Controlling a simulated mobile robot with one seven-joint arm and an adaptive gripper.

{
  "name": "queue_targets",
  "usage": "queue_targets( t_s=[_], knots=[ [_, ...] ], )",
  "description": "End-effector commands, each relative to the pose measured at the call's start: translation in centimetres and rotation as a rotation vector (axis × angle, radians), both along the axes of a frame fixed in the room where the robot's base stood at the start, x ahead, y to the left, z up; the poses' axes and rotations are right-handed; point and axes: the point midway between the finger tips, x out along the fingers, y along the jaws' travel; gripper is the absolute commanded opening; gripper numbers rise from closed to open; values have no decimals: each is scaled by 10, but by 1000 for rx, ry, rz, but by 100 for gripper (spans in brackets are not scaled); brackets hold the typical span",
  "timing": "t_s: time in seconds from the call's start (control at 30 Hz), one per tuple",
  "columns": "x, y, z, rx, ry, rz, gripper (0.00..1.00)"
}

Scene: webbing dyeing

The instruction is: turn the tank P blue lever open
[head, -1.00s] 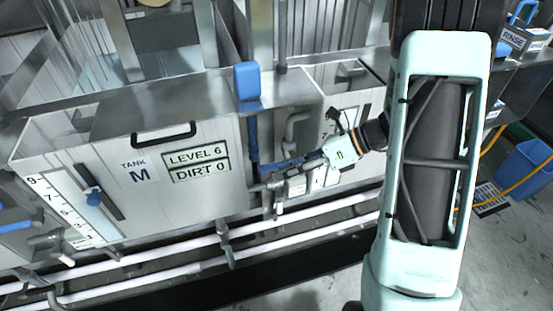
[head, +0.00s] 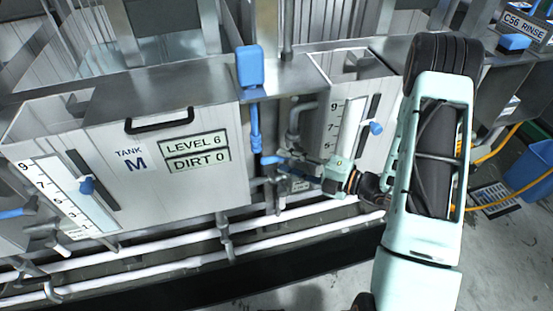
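A blue lever (head: 270,160) shows low in the gap between the tank marked M (head: 185,180) and the tank to its right (head: 337,155). It lies near horizontal, beside grey pipes and a valve. My gripper (head: 293,166) is at the lever's right end, pointing left; its fingers are small and overlap the lever, so contact and grip cannot be told. No letter P is readable; my arm covers part of the right tank's front.
A blue box (head: 250,68) with a vertical blue pipe (head: 256,128) stands above the lever. White pipes (head: 150,257) run low along the tanks. Both tanks have scales with blue pointers. A blue bin (head: 528,166) and yellow hose (head: 500,145) are at right.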

Motion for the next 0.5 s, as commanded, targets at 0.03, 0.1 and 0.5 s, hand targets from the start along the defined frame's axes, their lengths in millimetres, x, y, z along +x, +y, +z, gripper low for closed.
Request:
queue_targets(
  t_s=[0.03, 0.1, 0.5],
  knots=[
    [4, 9, -2, -1, 0, 4, 33],
    [9, 17, -3, -1, 0, 3, 33],
    [17, 33, -5, 0, -1, 0, 33]
  ],
)
